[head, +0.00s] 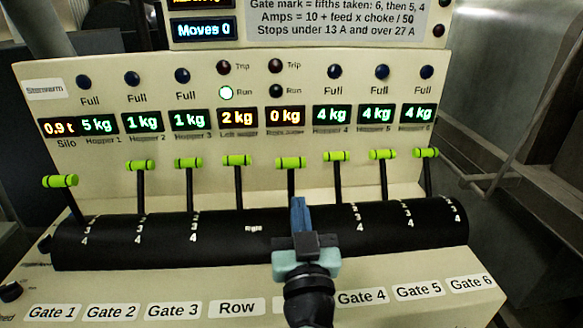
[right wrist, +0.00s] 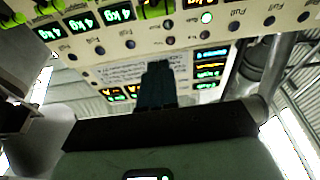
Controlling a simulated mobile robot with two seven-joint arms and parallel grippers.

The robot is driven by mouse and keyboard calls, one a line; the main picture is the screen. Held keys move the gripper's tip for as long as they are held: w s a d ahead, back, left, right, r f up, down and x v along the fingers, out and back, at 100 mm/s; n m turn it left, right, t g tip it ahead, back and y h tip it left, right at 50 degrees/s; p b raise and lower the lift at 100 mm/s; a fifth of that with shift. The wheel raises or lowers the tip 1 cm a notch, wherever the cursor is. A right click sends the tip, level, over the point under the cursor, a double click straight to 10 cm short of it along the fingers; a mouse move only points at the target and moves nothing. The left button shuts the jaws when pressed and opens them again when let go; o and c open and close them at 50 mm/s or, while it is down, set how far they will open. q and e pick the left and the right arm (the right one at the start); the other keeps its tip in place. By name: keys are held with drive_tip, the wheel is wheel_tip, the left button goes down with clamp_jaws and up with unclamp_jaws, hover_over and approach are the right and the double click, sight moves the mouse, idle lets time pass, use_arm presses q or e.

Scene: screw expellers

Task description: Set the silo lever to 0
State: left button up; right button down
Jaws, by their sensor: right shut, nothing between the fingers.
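A row of levers with green grips rises from a black rounded housing. The fifth lever from the left (head: 291,163) stands between those of Row and Gate 4. Its name plate is mostly hidden behind my right gripper, so I cannot read whether it says Silo. Its grip is level with those of its neighbours, and its lower shaft is hidden. My right gripper (head: 298,208) is shut and empty, in front of this lever and below its grip; I cannot tell whether they touch. Its shut fingers also show in the right wrist view (right wrist: 157,85). My left gripper is not in view.
The Row lever (head: 237,160) and the Gate 4 lever (head: 335,156) stand close on either side. The Gate 1 lever (head: 60,181) sits lower than the others. The Silo display (head: 60,128) reads 0.9 t. The Moves display (head: 206,30) reads 0.

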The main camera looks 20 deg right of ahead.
approach(291, 162)
wheel_tip(291, 162, up, 4)
drive_tip(key=w, duration=0.3)
drive_tip(key=w+d+f+b, duration=0.1)
drive_tip(key=shift+w+d+f, duration=0.2)
drive_tip(key=shift+w+f, duration=0.05)
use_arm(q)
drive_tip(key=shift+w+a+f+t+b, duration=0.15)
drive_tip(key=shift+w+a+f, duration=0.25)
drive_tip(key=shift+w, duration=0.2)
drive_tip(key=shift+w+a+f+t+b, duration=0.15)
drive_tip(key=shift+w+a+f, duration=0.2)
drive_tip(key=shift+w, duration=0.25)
use_arm(e)
drive_tip(key=shift+w+d+f, duration=0.15)
drive_tip(key=shift+w+f, duration=0.1)
drive_tip(key=shift+w, duration=0.4)
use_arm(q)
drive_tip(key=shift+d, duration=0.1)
